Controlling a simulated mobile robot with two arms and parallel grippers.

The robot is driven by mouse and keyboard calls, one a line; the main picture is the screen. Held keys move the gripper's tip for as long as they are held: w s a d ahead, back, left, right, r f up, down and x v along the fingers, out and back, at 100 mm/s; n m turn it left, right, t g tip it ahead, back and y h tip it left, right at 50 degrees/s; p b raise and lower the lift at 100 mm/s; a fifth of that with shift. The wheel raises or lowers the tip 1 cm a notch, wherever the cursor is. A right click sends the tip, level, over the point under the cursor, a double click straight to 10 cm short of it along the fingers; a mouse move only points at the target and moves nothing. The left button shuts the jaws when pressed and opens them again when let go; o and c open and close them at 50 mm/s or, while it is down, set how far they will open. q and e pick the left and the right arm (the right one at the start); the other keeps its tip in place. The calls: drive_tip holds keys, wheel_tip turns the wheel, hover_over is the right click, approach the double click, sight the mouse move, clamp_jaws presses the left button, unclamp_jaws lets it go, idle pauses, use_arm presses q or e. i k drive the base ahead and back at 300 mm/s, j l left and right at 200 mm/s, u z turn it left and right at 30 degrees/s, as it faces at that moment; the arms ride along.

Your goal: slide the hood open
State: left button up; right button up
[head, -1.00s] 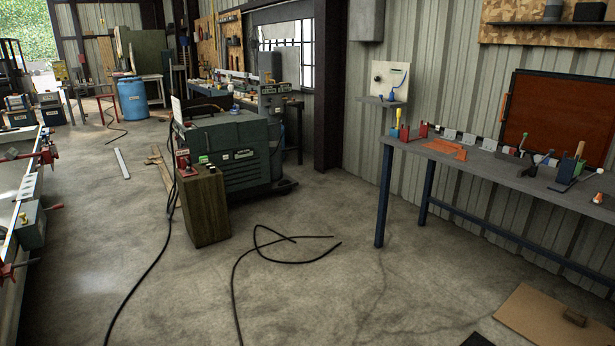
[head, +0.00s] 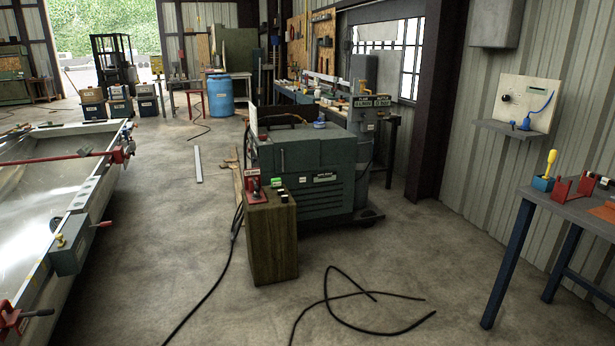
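I cannot pick out a hood for certain in the head view. A green machine cabinet (head: 305,155) with louvred sides stands mid-floor, its top closed as far as I can see. Neither of my grippers is in view.
A black cable (head: 360,310) lies looped on the concrete in front. A workbench (head: 575,195) stands at the right edge. Planks (head: 236,180) lie left of the cabinet. A blue barrel (head: 219,95) stands farther back. Floor between hull and cabinet is mostly clear.

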sight(295, 151)
drive_tip(key=i+z, duration=0.15)
drive_tip(key=i, duration=2.5)
